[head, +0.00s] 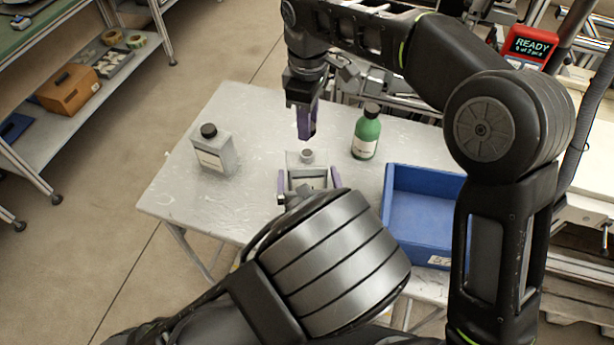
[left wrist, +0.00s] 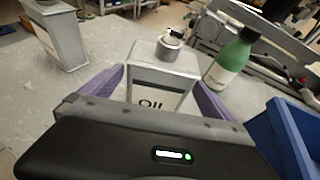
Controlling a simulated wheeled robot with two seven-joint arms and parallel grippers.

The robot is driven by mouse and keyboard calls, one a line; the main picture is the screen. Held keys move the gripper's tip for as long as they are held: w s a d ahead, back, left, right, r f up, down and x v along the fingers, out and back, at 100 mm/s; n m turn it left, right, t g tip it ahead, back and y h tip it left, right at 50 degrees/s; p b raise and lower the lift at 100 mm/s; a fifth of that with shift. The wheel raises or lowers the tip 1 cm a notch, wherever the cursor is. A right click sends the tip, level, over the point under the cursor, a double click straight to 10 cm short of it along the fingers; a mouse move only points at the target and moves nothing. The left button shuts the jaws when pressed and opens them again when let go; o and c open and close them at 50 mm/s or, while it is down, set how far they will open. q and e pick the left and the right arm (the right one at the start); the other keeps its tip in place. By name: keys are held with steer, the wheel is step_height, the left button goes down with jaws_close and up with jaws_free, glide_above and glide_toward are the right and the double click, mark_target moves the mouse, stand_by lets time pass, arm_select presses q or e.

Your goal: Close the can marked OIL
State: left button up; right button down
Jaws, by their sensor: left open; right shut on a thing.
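The OIL can (head: 294,157) is a pale grey can standing upright on the table, its neck (head: 307,155) bare of any black cap in the head view. In the left wrist view the can (left wrist: 165,70) shows its OIL label. My left gripper (head: 309,178) is open, with its purple fingers to either side of the can's body. My right gripper (head: 305,136) points down above the can, apart from its neck. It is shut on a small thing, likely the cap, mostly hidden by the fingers.
A grey can with a black cap (head: 213,151) stands at left on the grey table (head: 250,105). A green bottle with a black cap (head: 366,136) stands at right. A blue bin (head: 424,215) sits at the right front. The table's left front is clear.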

arm_select(q)
steer(key=x, duration=0.6)
steer(key=shift+w+f, duration=0.15)
steer(key=shift+w, duration=0.15)
steer(key=shift+c, duration=0.3)
steer(key=c, duration=1.9)
steer(key=shift+o, duration=0.2)
arm_select(e)
glide_above(308, 153)
steer(key=shift+f, duration=2.5)
